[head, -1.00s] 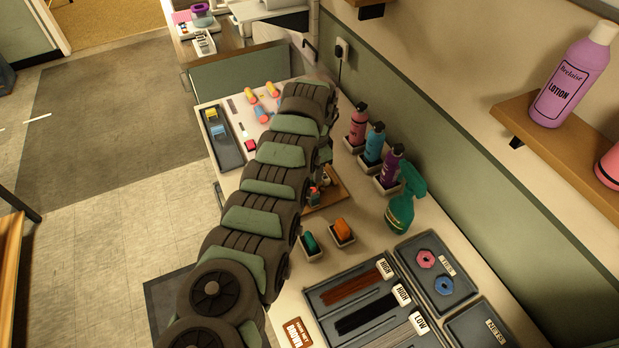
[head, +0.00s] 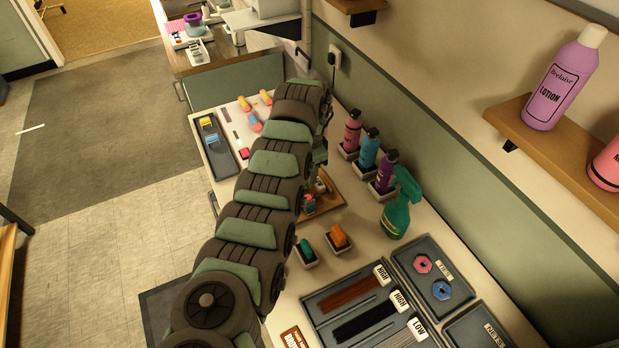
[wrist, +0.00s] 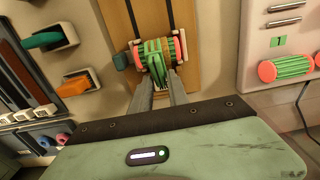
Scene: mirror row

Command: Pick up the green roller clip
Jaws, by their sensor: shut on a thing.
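In the wrist view, my gripper (wrist: 160,84) is shut on the green roller clip (wrist: 155,57), whose green prongs show between the fingertips. A striped roller (wrist: 174,48) with pink-red ends lies right behind the clip, over the wooden board (wrist: 188,15). I cannot tell whether the clip is touching the roller or the board. In the head view, my arm hides most of the gripper and clip. Part of the wooden board (head: 331,206) shows beside the arm.
Small holders with a teal thing (head: 305,249) and an orange thing (head: 339,237) stand near the board. Bottles (head: 369,148) and a green spray bottle (head: 397,212) line the wall side. Another green roller (wrist: 286,68) lies on a pale tray at right in the wrist view.

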